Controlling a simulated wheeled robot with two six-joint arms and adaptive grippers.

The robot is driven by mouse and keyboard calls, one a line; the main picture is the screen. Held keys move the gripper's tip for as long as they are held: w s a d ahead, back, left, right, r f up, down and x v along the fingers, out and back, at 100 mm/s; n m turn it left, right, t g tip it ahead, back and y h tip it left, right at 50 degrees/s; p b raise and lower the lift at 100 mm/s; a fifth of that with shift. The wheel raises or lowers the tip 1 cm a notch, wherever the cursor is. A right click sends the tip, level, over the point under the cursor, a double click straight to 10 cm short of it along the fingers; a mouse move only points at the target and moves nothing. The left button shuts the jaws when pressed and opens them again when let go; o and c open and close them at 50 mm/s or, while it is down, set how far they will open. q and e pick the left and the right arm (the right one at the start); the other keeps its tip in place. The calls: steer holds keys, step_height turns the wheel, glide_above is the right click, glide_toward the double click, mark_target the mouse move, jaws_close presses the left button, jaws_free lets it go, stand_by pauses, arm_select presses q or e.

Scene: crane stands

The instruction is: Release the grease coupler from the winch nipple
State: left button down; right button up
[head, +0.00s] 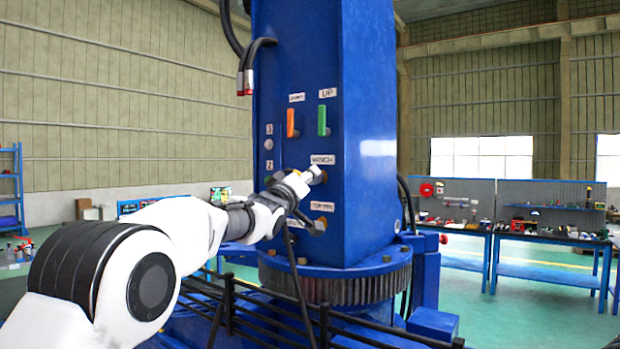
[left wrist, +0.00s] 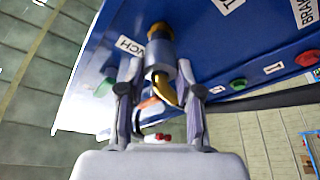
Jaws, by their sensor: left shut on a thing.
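The grease coupler (left wrist: 161,52) is a silver cylinder with a yellow curved part (left wrist: 167,92) below it in the left wrist view. Its far end meets the brass-coloured winch nipple (left wrist: 158,31) on the blue column face; I see no gap between them. My left gripper (left wrist: 160,72) has a finger on each side of the coupler and is shut on it. In the head view, the left gripper (head: 302,184) is at the column just below the WINCH label (head: 322,160), with the silver coupler end (head: 314,174) at its tip. My right gripper is not in view.
The blue crane column (head: 300,60) carries an orange lever (head: 291,123), a green lever (head: 322,120) and another brass fitting (head: 321,224) below. A toothed ring (head: 345,290) and black railings (head: 270,318) are underneath. Workbenches (head: 540,238) stand at the right.

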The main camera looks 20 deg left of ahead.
arm_select(q)
steer(key=shift+w+f, duration=0.1)
steer(key=shift+f, duration=0.3)
steer(key=shift+d, duration=0.1)
steer(key=shift+s+f+b, duration=0.1)
steer(key=shift+s+b, duration=0.25)
steer(key=shift+b, duration=0.1)
steer(key=s, duration=0.1)
steer(key=s+a+b, duration=0.1)
steer(key=s, duration=0.1)
steer(key=shift+a+r+b, duration=0.15)
steer(key=shift+r+b, duration=0.15)
steer(key=shift+r, duration=0.1)
